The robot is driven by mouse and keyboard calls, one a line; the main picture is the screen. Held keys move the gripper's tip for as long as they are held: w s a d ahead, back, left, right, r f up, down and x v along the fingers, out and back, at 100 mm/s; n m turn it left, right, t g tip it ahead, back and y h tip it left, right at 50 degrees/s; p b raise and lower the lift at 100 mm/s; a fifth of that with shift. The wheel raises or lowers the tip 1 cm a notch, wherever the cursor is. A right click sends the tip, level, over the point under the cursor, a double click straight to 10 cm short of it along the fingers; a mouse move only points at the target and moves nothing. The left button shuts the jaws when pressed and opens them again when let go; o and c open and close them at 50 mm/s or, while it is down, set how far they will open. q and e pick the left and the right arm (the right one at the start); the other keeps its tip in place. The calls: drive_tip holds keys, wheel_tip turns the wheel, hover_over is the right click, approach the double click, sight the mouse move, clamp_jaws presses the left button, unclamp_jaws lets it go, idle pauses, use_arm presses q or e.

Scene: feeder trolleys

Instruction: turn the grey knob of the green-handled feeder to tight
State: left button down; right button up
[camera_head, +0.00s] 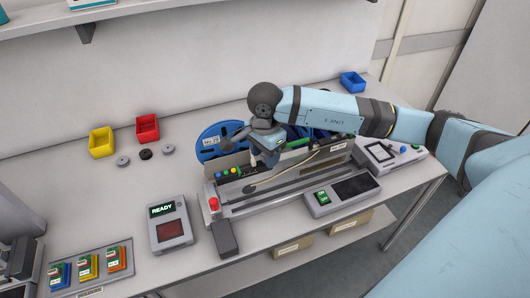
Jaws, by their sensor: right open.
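The feeder (322,158) with a green handle (297,144) lies on the bench at the middle, behind a long rail bed. My right gripper (256,163) comes down over its left end from the right arm, fingers pointing down. It is open, with nothing seen between the fingers. A small dark grey round part (249,188) shows just below the fingertips; I cannot tell if it is the grey knob or how it is set. The hand hides part of the feeder. My left gripper is out of view.
Blue reels (209,143) stand behind the feeder. A READY box (170,228), a red button (213,203) and a black-screen panel (344,192) are in front. Yellow (102,143), red (147,128) and blue (352,82) bins stand behind.

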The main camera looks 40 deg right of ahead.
drive_tip(key=shift+f, duration=0.2)
drive_tip(key=shift+c, duration=0.2)
clamp_jaws()
